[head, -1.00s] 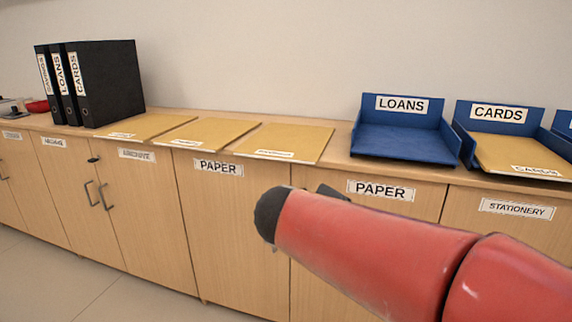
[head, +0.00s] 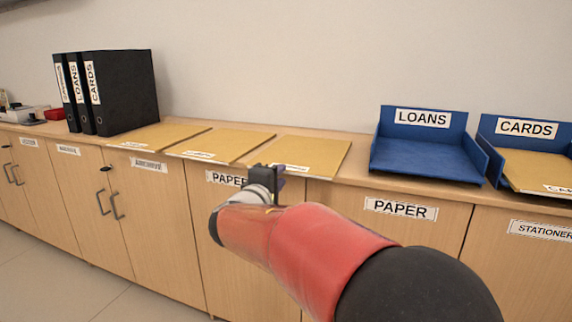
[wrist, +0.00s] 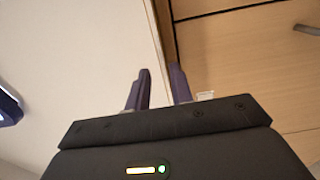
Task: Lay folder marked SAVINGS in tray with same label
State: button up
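Three yellow folders lie flat in a row on the counter: a left one (head: 160,136), a middle one (head: 222,145) and a right one (head: 300,154). Their front labels are too small to read, so I cannot tell which says SAVINGS. A blue tray marked LOANS (head: 424,118) stands empty to their right. A blue tray marked CARDS (head: 527,127) holds a yellow folder. No SAVINGS tray shows now. My gripper (head: 265,176) is at the counter's front edge, in front of the folders. In the wrist view its two fingers (wrist: 160,75) are apart with nothing between them.
Black binders (head: 122,92) stand upright at the counter's left, with a small red object (head: 54,114) beyond. Cabinet doors (head: 150,215) with handles line the front below. A blue object (wrist: 8,105) shows at the wrist view's left edge.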

aim_at(284, 162)
jog(key=shift+b+x, duration=0.6)
jog(key=shift+x, duration=0.55)
jog(key=shift+w+d, duration=0.25)
jog(key=shift+w, duration=0.4)
jog(key=shift+c, duration=0.4)
grip_shut()
jog(key=shift+r, duration=0.1)
notch_tip(284, 162, up, 2)
jog(key=shift+r+p, duration=0.2)
jog(key=shift+p, duration=0.2)
